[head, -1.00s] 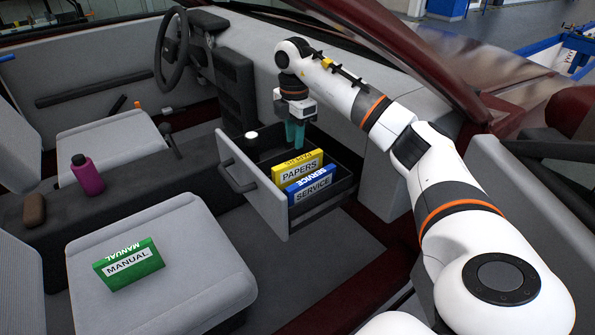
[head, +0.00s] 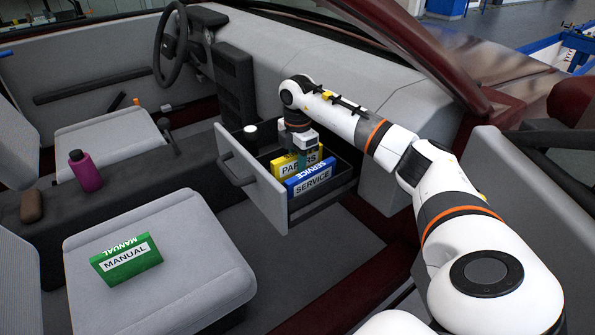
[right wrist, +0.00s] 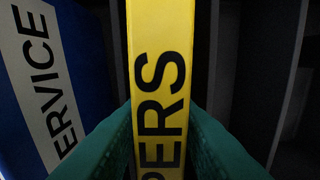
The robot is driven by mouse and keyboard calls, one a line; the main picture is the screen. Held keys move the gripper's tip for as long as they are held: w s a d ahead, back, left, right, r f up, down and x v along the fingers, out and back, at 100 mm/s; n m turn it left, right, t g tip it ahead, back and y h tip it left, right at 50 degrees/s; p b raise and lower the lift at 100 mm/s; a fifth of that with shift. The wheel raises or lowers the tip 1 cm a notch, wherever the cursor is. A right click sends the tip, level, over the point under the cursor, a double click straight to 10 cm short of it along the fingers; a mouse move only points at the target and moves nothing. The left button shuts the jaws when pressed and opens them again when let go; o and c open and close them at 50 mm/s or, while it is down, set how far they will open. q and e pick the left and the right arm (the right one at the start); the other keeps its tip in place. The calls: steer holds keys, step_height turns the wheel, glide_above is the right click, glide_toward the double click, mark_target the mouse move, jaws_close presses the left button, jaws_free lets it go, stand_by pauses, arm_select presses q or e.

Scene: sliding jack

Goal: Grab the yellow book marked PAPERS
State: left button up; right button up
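The yellow book marked PAPERS (head: 283,164) stands in the open drawer, behind the blue SERVICE book (head: 312,180). My right gripper (head: 301,158) is down in the drawer at the yellow book and hides part of it. In the right wrist view the yellow book (right wrist: 160,60) runs between the two green fingers (right wrist: 160,120). They lie flush against its two sides with no visible gap, so the gripper looks shut on it. The blue book (right wrist: 45,80) is to the left there, apart from the fingers. My left gripper is not in view.
The grey drawer (head: 252,188) juts out from the dashboard, with a white-topped dark item (head: 250,133) near its left side. A green MANUAL book (head: 126,260) lies on the seat (head: 200,255). A magenta bottle (head: 86,172) and a brown item (head: 31,206) rest on the console.

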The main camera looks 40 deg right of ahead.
jaws_close()
steer(key=shift+r, duration=0.1)
